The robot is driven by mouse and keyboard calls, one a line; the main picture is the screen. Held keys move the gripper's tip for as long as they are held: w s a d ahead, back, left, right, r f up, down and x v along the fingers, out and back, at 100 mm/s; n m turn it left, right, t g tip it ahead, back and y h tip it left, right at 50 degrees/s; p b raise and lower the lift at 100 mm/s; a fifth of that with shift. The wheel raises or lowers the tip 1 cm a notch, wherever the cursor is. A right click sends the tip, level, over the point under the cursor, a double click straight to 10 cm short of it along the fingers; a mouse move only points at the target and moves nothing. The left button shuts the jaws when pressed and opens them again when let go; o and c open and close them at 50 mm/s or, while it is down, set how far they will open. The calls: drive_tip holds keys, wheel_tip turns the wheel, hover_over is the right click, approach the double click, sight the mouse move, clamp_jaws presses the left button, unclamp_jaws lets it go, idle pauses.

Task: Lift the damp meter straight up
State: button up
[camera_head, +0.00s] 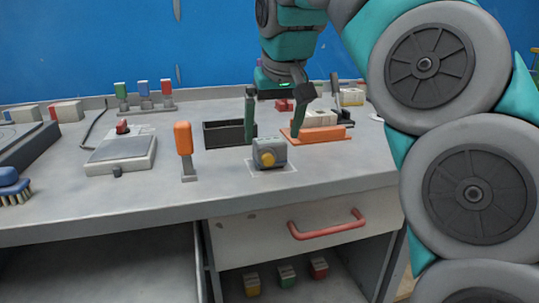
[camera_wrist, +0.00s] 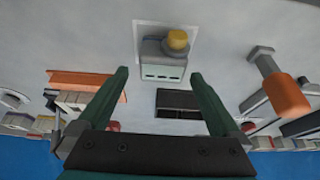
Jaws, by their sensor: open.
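The damp meter, seemingly the small grey box with a round yellow knob (camera_head: 268,154), stands on a pale square marking near the front of the bench. In the wrist view the damp meter (camera_wrist: 163,58) sits just beyond the fingertips, roughly centred between them. My gripper (camera_head: 273,138) is open and empty, with its fingers pointing down just behind the meter in the head view. In the wrist view my gripper (camera_wrist: 160,73) has its two green fingers spread apart. No contact with the meter shows; the exact height gap is hard to tell.
An orange-handled tool (camera_head: 183,145) stands upright to the left of the meter. A black open box (camera_head: 225,134) is behind it, and an orange block (camera_head: 318,133) is behind right. A flat grey device (camera_head: 121,154) lies farther left. A red-handled drawer (camera_head: 327,226) is below.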

sight(271, 142)
drive_tip(key=shift+s+x, duration=0.15)
drive_tip(key=shift+x, duration=1)
drive_tip(key=shift+s+x, duration=0.15)
drive_tip(key=shift+x, duration=1)
drive_tip(key=shift+a+f, duration=0.1)
drive_tip(key=shift+c, duration=0.2)
clamp_jaws()
